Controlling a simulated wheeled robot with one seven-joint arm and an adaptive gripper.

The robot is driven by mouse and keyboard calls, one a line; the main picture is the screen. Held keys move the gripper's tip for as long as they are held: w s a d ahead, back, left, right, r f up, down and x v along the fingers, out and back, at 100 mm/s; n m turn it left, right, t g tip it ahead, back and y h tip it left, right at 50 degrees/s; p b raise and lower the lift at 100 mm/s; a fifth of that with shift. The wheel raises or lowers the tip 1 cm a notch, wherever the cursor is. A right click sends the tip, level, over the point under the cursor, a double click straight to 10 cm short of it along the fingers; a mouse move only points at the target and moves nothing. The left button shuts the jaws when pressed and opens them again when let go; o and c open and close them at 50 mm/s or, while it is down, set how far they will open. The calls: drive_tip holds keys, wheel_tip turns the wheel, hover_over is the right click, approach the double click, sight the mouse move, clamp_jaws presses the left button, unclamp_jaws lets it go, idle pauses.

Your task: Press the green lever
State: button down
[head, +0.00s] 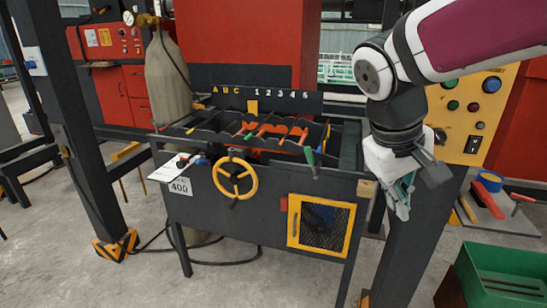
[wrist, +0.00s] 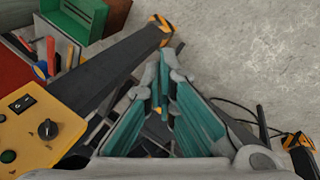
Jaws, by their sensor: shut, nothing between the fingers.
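A dark machine bench (head: 215,205) stands in the middle of the head view, with a row of levers on top. A lever with a green grip (head: 310,157) stands up at its front right. Another green-tipped lever (head: 250,134) lies farther left among red and orange ones, and I cannot tell which one the task names. My gripper (head: 402,208) is shut and empty, pointing down to the right of the bench and apart from the levers. In the wrist view its teal fingers (wrist: 163,62) meet at the tips. No green lever is clearly visible there.
A yellow control panel (head: 465,115) with buttons is at the right, beside a dark post (head: 418,235). A green crate (head: 500,270) is at lower right. A yellow handwheel (head: 235,178) and a yellow-framed mesh door (head: 320,222) are on the bench front.

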drive_tip(key=w+a+f+n+t+h+b, duration=0.1)
drive_tip(key=w+a+f+n+h+b, duration=0.25)
drive_tip(key=w, duration=0.85)
drive_tip(key=w+f+h+b, duration=0.35)
drive_tip(key=w+f, duration=0.25)
drive_tip(key=w, duration=0.6)
drive_tip(key=w+a+f+n+t+h+b, duration=0.2)
drive_tip(key=w+a+f+t, duration=0.2)
drive_tip(key=a, duration=0.5)
drive_tip(key=w+a+f+n+t+h+b, duration=0.2)
drive_tip(key=w+a+t, duration=0.3)
drive_tip(key=w+a, duration=0.4)
drive_tip(key=shift+w+a+f+n+h, duration=0.2)
drive_tip(key=shift+a+f+n+h, duration=0.25)
drive_tip(key=shift+f+n+h, duration=0.3)
drive_tip(key=shift+f, duration=0.1)
drive_tip(key=s+d+b+x, duration=0.1)
drive_tip(key=s+x, duration=0.1)
drive_tip(key=x, duration=1.1)
drive_tip(key=shift+r, duration=0.3)
